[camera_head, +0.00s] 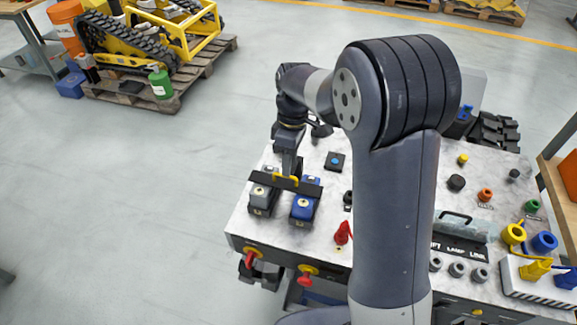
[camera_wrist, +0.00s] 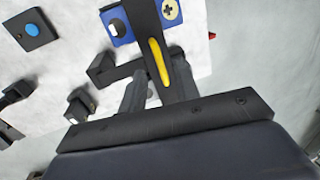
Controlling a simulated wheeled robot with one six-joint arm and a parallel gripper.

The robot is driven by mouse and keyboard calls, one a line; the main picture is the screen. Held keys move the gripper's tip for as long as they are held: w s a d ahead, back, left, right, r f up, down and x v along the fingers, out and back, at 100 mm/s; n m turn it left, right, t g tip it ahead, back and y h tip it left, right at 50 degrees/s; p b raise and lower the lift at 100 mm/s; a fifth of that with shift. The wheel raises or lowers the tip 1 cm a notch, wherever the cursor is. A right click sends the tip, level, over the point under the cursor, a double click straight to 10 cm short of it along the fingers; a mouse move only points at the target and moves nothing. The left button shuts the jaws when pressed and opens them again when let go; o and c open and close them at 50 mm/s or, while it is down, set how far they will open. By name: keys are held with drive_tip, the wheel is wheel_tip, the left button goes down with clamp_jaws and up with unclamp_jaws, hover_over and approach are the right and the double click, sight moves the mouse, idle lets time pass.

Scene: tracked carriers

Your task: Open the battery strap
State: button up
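The battery strap (camera_head: 308,188) is a dark bar with a yellow handle (camera_head: 285,180), lying across a grey battery (camera_head: 262,200) and a blue battery (camera_head: 304,207) at the bench's left side. The strap runs down the middle of the wrist view (camera_wrist: 146,12), with its yellow handle (camera_wrist: 158,62) there. My gripper (camera_head: 290,172) points down at the handle. In the wrist view my gripper's fingers (camera_wrist: 158,86) stand apart, one on each side of the handle, and contact with it is not clear. The blue battery (camera_wrist: 118,28) shows partly behind the strap; the grey battery is hidden there.
The pale bench top (camera_head: 310,160) carries a black box with a blue button (camera_head: 335,161), a red knob (camera_head: 343,232) and several coloured connectors to the right. Open floor lies left of the bench. My arm hides the bench's middle.

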drive_tip(key=shift+s+a+f, duration=0.1)
drive_tip(key=shift+s+f, duration=0.1)
drive_tip(key=shift+f, duration=0.9)
clamp_jaws()
